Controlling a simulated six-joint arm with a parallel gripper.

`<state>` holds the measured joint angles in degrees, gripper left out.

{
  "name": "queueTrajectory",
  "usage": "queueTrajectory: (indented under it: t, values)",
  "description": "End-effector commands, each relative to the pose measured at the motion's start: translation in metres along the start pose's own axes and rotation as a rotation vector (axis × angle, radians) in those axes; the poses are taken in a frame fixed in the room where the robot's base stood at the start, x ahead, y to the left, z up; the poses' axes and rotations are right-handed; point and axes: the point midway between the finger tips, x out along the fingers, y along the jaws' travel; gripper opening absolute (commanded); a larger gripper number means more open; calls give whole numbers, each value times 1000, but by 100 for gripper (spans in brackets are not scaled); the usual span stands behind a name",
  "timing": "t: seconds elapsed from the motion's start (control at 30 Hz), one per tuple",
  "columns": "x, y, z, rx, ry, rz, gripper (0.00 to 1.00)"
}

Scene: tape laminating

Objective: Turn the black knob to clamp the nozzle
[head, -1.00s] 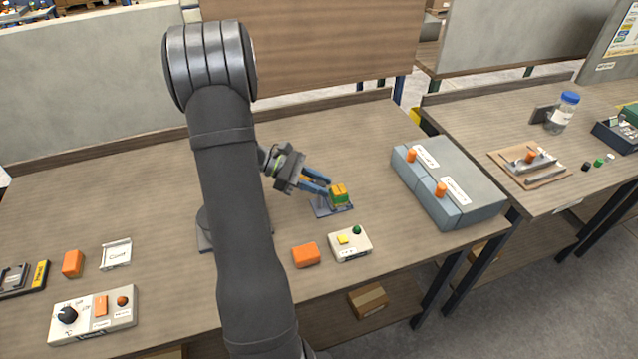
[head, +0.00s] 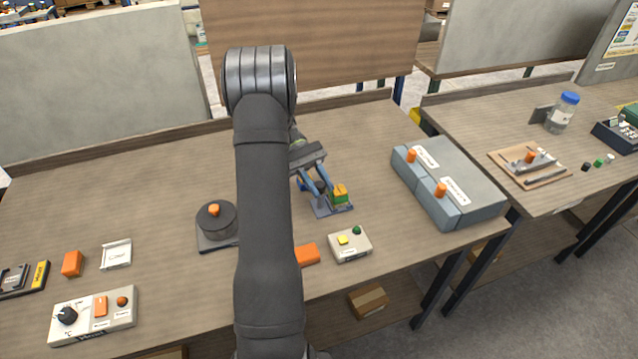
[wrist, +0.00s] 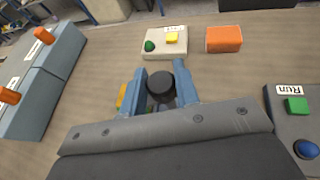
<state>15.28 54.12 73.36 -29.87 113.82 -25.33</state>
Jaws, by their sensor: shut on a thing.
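A small blue-grey stand (head: 333,209) with a yellow-and-green block (head: 341,194) on it sits mid-table in the head view. My gripper (head: 320,194) points down at the left side of this block. In the wrist view my gripper (wrist: 159,90) has its two blue fingers on either side of the round black knob (wrist: 160,86), shut on it. A little yellow of the block (wrist: 122,97) shows beside the left finger. The knob is hidden in the head view, and I cannot make out the nozzle.
A white two-button box (head: 350,246) and an orange block (head: 307,255) lie in front of the stand. A large grey-blue box (head: 455,178) stands to the right. A grey box labelled Run (wrist: 292,120) is close by in the wrist view. A round dark pot (head: 216,222) stands left.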

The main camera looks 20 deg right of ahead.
Motion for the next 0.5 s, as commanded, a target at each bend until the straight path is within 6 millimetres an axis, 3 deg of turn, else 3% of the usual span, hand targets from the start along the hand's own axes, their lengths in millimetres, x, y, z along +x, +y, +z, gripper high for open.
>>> queueTrajectory:
  t: [0.5]
  values:
    - [2, 0, 0, 25, 1, -60, 6]
